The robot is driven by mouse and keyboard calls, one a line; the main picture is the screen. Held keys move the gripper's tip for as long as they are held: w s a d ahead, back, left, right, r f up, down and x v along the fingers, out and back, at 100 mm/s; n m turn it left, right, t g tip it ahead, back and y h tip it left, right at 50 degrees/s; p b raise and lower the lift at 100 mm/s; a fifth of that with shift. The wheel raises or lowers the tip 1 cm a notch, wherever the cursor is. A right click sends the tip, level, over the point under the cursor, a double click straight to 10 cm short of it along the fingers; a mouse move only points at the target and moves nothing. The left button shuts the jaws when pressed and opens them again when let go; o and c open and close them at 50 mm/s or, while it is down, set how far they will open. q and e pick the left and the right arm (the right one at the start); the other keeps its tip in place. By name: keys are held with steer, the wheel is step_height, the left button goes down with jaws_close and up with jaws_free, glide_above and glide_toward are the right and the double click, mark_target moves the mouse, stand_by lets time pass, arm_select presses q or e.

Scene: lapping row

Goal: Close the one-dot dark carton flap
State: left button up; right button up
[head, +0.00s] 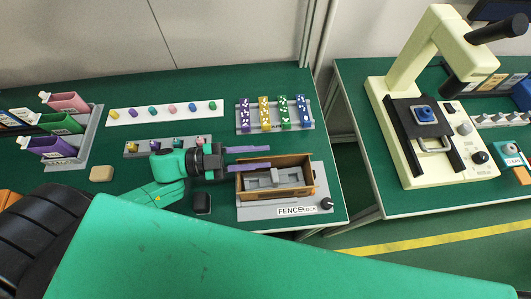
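Several slim cartons stand in a grey rack at the left: a pink one (68,102), a green one (60,123) and a dark purple one (48,147). Small light and dark pieces show at their left ends. I cannot tell which are flaps, nor make out a single dot on any of them. My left gripper (268,157) is open, with its two purple fingers apart and nothing seen between them. It is well to the right of the cartons, at the back left edge of a brown open-topped box (305,188). My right gripper is not in view.
The brown box holds a grey part and stands on a grey base labelled FENCE. Dotted coloured blocks (264,112) stand behind it. A white strip (150,113) carries several coloured pieces. A beige block (102,173) lies near the rack. A cream machine (425,100) stands on the right table.

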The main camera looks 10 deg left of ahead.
arm_select(q)
steer(key=shift+s+x, duration=0.2)
steer(key=shift+x, duration=0.8)
steer(key=shift+w, duration=0.1)
steer(key=shift+c, duration=0.6)
jaws_close()
